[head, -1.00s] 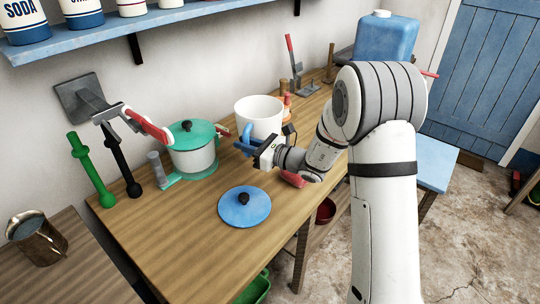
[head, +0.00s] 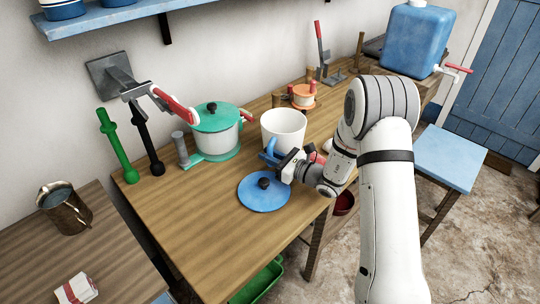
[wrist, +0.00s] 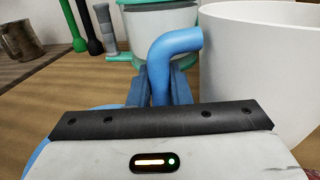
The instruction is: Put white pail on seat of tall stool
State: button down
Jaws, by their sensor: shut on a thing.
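The white pail (head: 284,128) stands upright at the wooden table's right side, its blue handle (head: 270,150) towards my gripper. My gripper (head: 275,159) is shut on that handle. In the wrist view the blue handle (wrist: 176,44) rises between the jaws (wrist: 168,85), and the white pail (wrist: 262,75) fills the right side. The pail's underside is hidden, so I cannot tell whether it touches the table. The tall stool, with a flat blue seat (head: 448,158), stands on the floor at the right, beyond my arm. Its seat looks empty.
A blue lid (head: 263,191) with a black knob lies beside my gripper. A green-lidded pot (head: 216,132) stands left of the pail, an orange reel (head: 303,96) behind it. A blue water container (head: 416,40) stands at the back right. The table (head: 200,220) is clear at the front.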

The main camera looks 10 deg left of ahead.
jog(key=shift+f, duration=0.1)
jog(key=c, duration=1.3)
grip_release()
jog(key=shift+c, duration=0.2)
